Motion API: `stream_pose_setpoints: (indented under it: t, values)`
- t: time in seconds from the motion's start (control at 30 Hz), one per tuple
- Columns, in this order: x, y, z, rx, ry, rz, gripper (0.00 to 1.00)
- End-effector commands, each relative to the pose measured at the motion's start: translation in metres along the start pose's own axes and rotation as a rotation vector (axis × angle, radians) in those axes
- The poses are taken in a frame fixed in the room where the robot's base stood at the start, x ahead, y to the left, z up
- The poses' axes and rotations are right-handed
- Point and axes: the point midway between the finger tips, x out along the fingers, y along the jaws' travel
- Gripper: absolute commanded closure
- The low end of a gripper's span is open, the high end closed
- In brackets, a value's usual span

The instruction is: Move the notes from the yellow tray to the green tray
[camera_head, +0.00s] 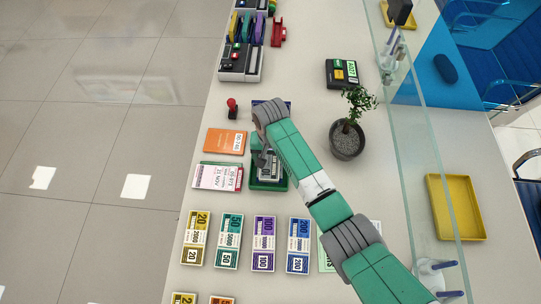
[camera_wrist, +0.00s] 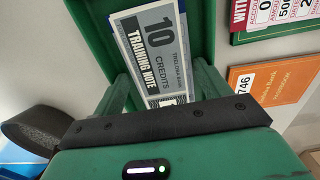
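The yellow tray (camera_head: 455,207) lies at the right, beyond the glass screen, and looks empty. The green tray (camera_head: 268,187) lies on the near side of the glass, partly hidden under my arm. Grey-blue 10-credit notes (camera_wrist: 155,45) lie in the green tray, which also shows in the wrist view (camera_wrist: 200,30). In the head view part of the notes (camera_head: 265,172) shows below my gripper (camera_head: 262,160). My gripper (camera_wrist: 165,92) is over the green tray with its fingers spread on either side of the notes' near end; it looks open.
An orange passbook (camera_head: 225,141) and a red-and-white slip (camera_head: 217,176) lie left of the green tray. Several note bundles (camera_head: 229,241) lie in a row in front. A potted plant (camera_head: 347,139) stands to the right, before the glass screen (camera_head: 420,150). A red stamp (camera_head: 232,107) stands behind.

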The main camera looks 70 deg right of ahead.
Motion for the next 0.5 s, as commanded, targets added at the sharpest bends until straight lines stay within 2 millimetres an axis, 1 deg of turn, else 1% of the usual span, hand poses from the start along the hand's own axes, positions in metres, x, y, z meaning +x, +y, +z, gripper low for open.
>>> stream_pose_setpoints:
  t: [0.1, 0.17, 0.27, 0.4, 0.5]
  values:
    - [-0.001, 0.0, 0.0, 0.0, 0.0, 0.0, 0.24]
    - [-0.005, 0.0, 0.0, 0.0, 0.001, -0.001, 0.24]
    - [-0.024, -0.001, -0.001, 0.0, 0.002, -0.002, 0.24]
    - [-0.061, -0.001, -0.001, 0.0, 0.003, -0.003, 0.24]
    - [-0.085, -0.001, -0.001, -0.001, 0.003, -0.002, 0.24]
